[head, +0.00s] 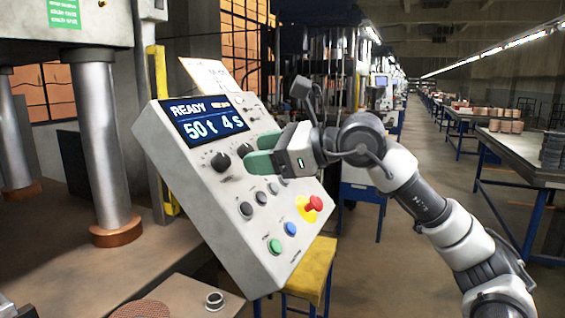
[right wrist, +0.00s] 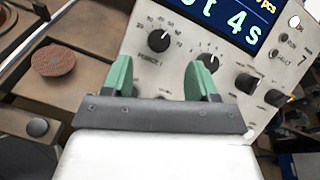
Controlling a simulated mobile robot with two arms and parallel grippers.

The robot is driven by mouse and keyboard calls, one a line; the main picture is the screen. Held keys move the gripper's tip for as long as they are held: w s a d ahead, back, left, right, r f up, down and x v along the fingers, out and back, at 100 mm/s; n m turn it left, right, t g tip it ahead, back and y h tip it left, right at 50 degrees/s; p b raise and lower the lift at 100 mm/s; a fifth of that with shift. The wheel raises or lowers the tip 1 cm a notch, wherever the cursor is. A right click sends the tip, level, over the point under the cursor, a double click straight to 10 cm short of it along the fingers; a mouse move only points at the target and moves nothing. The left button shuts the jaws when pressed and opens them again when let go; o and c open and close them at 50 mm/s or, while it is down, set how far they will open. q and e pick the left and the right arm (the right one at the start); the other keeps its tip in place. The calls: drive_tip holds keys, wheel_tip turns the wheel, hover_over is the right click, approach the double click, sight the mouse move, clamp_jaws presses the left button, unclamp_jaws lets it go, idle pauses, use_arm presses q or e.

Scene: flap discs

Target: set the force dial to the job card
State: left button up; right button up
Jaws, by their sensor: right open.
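The tilted grey control panel (head: 160,175) has a display (head: 205,120) reading READY, 50 t, 4 s. The force dial (head: 220,161) is a black knob under the display. In the right wrist view the force dial (right wrist: 158,41) has a white pointer mark and a printed scale. A second black dial (head: 245,150) sits to its right. The job card (head: 212,75) stands behind the panel's top edge; its writing is too small to read. My right gripper (head: 254,155) is open and empty in front of the panel, its green fingers not closed on any knob. My left gripper is out of view.
Lower on the panel are several black knobs, a red emergency knob (head: 314,204), a blue button (head: 290,229) and a green button (head: 275,246). A press column (head: 97,150) stands left. A reddish-brown disc (right wrist: 68,62) lies left of the panel. A yellow-topped stool (head: 312,272) stands below.

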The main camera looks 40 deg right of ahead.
use_arm(q)
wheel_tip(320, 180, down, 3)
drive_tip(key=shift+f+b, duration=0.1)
drive_tip(key=shift+b, duration=0.95)
use_arm(e)
drive_tip(key=v, duration=0.4)
drive_tip(key=shift+s+d+r, duration=0.1)
drive_tip(key=shift+s, duration=0.05)
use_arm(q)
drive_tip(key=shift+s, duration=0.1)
